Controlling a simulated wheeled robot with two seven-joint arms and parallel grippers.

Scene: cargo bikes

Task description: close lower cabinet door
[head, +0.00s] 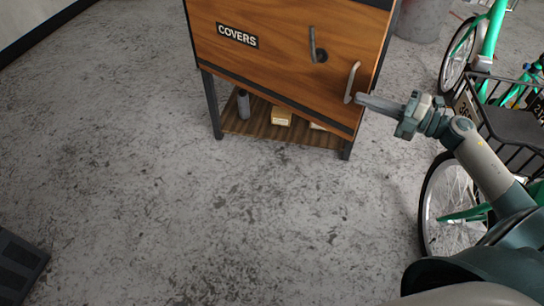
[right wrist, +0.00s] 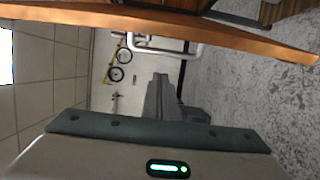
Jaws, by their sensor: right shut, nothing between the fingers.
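The wooden cabinet door (head: 270,65) has a black "COVERS" label and a bent metal handle (head: 352,82) near its right edge. In the right wrist view the door's edge (right wrist: 170,22) runs across the top, with the handle (right wrist: 165,46) below it. The door's lower edge slants across the open shelf; I cannot tell how wide any gap is. My right gripper (head: 362,99) is shut and empty, its tips close beside the handle at the door's right edge; contact is unclear. In the wrist view its fingers (right wrist: 163,98) point toward the handle. My left gripper is not in view.
An open bottom shelf (head: 250,127) holds a grey cylinder (head: 243,103) and small boxes (head: 281,116). Green bikes (head: 487,40) with a black carrier (head: 505,125) stand close to my right arm. A dark object (head: 20,262) lies lower left. The middle floor is clear.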

